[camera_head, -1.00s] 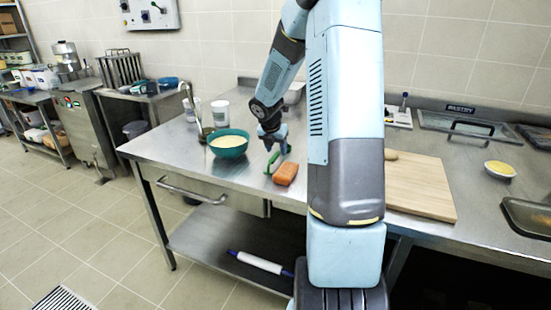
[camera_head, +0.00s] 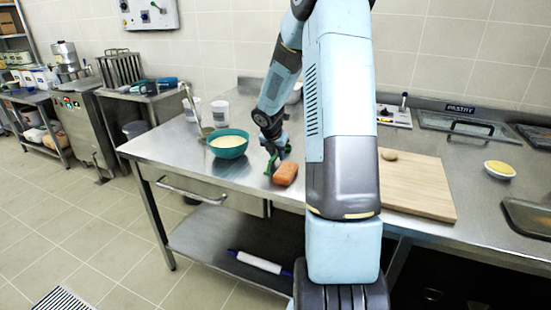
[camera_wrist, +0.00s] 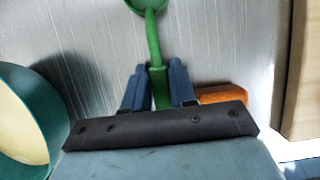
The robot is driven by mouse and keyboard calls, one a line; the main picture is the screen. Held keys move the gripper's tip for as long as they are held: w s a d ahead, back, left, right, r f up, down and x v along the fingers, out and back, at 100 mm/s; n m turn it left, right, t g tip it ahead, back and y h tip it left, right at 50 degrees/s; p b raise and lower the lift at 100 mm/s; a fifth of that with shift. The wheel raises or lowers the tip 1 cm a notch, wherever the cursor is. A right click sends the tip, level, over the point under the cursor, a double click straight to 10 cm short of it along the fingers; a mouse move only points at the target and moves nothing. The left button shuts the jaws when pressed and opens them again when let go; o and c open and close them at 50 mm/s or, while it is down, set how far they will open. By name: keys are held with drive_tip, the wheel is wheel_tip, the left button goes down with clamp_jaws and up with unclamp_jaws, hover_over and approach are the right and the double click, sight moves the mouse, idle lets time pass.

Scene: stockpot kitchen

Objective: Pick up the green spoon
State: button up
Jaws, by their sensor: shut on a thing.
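The green spoon (camera_wrist: 153,42) shows in the wrist view, its bowl at the top edge and its handle running down between my fingers. My gripper (camera_wrist: 160,80) is shut on the spoon's handle. In the head view my gripper (camera_head: 277,149) is low over the steel table, with part of the green spoon (camera_head: 271,164) showing beside it. I cannot tell whether the spoon still touches the table.
An orange block (camera_head: 286,174) lies close to the gripper on the right. A teal bowl with pale yellow contents (camera_head: 229,153) stands to the left. A wooden board (camera_head: 425,190) lies on the right. White containers (camera_head: 219,112) stand behind.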

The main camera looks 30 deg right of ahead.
clamp_jaws()
idle(0.4)
drive_tip(key=shift+r, duration=0.25)
drive_tip(key=r, duration=0.3)
drive_tip(key=shift+s+r, duration=0.2)
drive_tip(key=shift+s, duration=0.05)
drive_tip(key=s+r, duration=0.9)
drive_tip(key=s, duration=0.4)
drive_tip(key=shift+s+d, duration=0.2)
drive_tip(key=shift+s, duration=0.1)
